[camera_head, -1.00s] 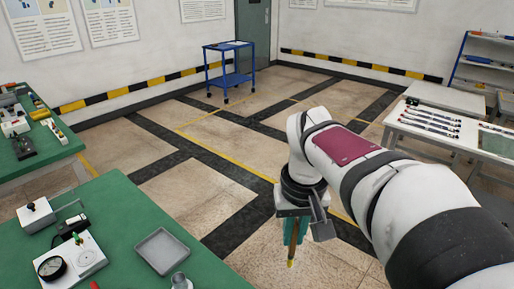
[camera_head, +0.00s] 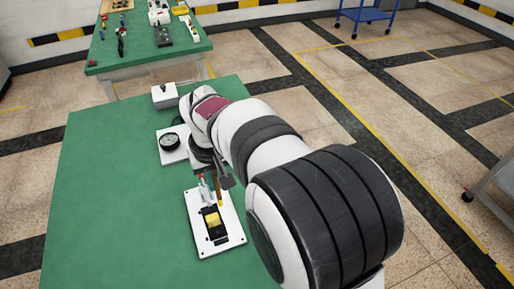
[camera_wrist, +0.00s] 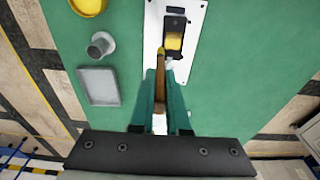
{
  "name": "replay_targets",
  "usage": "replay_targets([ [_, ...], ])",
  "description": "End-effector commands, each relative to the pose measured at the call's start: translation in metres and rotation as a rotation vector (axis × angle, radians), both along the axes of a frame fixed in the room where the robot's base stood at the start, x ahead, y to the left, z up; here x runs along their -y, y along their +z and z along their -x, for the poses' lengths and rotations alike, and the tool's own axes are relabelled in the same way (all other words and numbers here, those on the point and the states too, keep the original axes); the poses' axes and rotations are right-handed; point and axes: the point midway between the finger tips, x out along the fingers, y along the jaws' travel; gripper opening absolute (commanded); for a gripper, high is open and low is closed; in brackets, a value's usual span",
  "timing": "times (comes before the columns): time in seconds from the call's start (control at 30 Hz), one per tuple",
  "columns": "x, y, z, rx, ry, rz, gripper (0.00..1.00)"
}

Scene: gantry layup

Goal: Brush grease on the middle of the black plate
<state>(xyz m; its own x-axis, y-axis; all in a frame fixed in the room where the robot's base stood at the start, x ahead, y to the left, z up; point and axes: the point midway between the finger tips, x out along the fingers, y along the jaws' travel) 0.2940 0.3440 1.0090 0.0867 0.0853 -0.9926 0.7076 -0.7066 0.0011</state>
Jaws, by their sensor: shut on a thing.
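My gripper (camera_wrist: 161,82) is shut on a brush (camera_wrist: 160,92) with a brown handle and a yellowish tip. The brush points away from the jaws, towards the black plate (camera_wrist: 175,20). The black plate is mounted on a white base plate (camera_head: 234,225) on the green table and carries a yellow patch (camera_wrist: 174,41). In the head view, the brush (camera_head: 219,190) hangs down near the far end of the black plate (camera_head: 221,239). In the wrist view, the brush tip appears beside the lower edge of the yellow patch; I cannot tell whether it touches.
The wrist view shows a grey tray (camera_wrist: 99,87), a grey cylinder (camera_wrist: 100,46) and a yellow round dish (camera_wrist: 89,5) left of the base plate. A dial gauge (camera_head: 170,141) and a white box (camera_head: 164,96) stand behind. The green table's left side (camera_head: 100,200) is clear.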

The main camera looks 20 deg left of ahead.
Motion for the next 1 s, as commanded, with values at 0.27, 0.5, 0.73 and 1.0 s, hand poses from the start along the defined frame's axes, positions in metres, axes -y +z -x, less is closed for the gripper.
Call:
replay_targets([
  [0.27,0.000,-0.015,0.000,-0.001,0.000,0.001,0.00],
  [0.5,0.001,-0.036,0.000,-0.001,-0.001,0.001,0.00],
  [0.73,0.001,-0.057,0.000,-0.002,-0.002,0.001,0.00],
  [1.0,-0.005,-0.079,0.005,0.000,0.000,0.000,0.00],
])
